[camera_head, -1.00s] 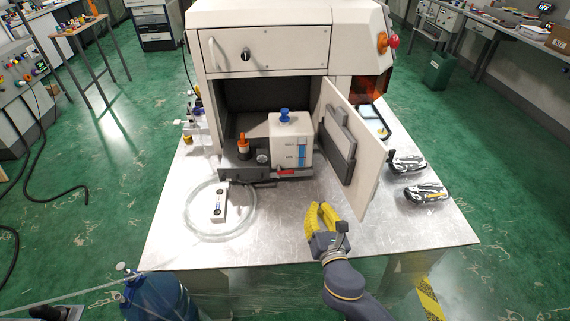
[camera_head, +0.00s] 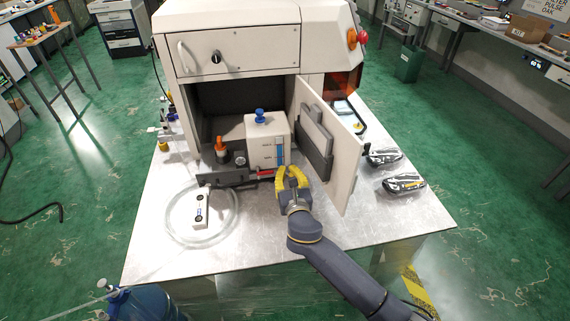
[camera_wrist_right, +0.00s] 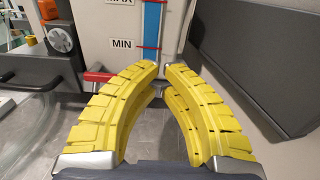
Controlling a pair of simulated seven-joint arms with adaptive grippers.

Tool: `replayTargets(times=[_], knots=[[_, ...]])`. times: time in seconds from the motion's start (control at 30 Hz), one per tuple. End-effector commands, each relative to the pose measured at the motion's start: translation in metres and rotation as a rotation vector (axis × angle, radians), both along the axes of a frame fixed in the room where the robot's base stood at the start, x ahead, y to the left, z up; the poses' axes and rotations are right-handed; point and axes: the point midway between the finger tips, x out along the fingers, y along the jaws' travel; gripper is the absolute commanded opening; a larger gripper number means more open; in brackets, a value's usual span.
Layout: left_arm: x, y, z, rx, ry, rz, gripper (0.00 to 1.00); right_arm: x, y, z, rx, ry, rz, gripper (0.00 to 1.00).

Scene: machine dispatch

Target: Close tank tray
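The white tank (camera_head: 262,150) with a blue cap (camera_head: 260,116) stands on the dark grey tray (camera_head: 225,180) at the mouth of the machine's open lower compartment. The tray's front sticks out past the opening. My right gripper (camera_head: 288,172) is in front of the tray's right part, with its yellow fingers toward the tank. In the right wrist view, its fingertips (camera_wrist_right: 161,70) nearly meet just in front of the tank's lower edge, below the MIN mark (camera_wrist_right: 122,44). Nothing shows held between them. I cannot tell whether they touch the tray. My left gripper is out of view.
The compartment door (camera_head: 335,155) stands open, close to the right of my right gripper. An orange-capped bottle (camera_head: 221,148) stands on the tray's left. The table front is mostly clear.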

Motion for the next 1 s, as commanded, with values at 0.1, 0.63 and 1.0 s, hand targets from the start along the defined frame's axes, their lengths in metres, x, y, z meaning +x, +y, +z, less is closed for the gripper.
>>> replayTargets(times=[0.1,0.63,1.0], knots=[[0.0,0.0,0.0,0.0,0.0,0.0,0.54,0.016,0.002,0.0,0.0,-0.001,-0.001,0.0],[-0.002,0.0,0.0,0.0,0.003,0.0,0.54,0.04,0.005,0.0,0.0,0.0,0.0,0.0],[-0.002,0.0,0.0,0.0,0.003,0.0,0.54,0.043,0.001,0.0,-0.001,0.0,-0.006,0.0]])
